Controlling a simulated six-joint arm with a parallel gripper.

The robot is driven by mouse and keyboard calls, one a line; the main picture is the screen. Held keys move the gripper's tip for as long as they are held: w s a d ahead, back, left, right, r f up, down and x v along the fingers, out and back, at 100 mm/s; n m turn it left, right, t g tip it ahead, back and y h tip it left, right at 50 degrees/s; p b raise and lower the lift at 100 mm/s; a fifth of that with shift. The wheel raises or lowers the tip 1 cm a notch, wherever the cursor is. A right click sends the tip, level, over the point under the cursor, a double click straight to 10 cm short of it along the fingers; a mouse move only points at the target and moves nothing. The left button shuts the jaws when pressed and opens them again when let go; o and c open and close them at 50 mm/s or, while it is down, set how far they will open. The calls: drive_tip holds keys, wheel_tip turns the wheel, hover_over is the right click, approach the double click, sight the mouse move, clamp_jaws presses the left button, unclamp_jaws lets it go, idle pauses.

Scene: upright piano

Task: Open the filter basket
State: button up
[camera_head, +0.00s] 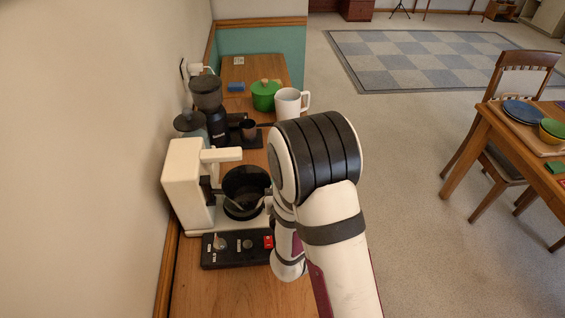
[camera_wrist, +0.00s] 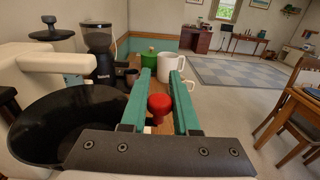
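The cream coffee machine (camera_head: 184,178) stands on the wooden counter against the wall, with its arm (camera_head: 222,155) extending to the right. The round black filter basket (camera_head: 245,183) is beside its body, below that arm. It also shows as a large black round shape at the left of the wrist view (camera_wrist: 60,122). My gripper (camera_wrist: 163,76) is just right of the basket, with two teal fingers apart. A red knob (camera_wrist: 159,103) shows between the fingers, with a gap at the right finger. In the head view my arm hides most of the gripper.
A black control panel (camera_head: 226,252) with a red switch (camera_head: 268,242) is at the machine's front. Behind are a dark grinder (camera_head: 207,95), a green pot (camera_head: 264,96) and a white mug (camera_head: 288,103). A dining table (camera_head: 505,133) and chair stand right, beyond open floor.

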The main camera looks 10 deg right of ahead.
drive_tip(key=o, duration=0.4)
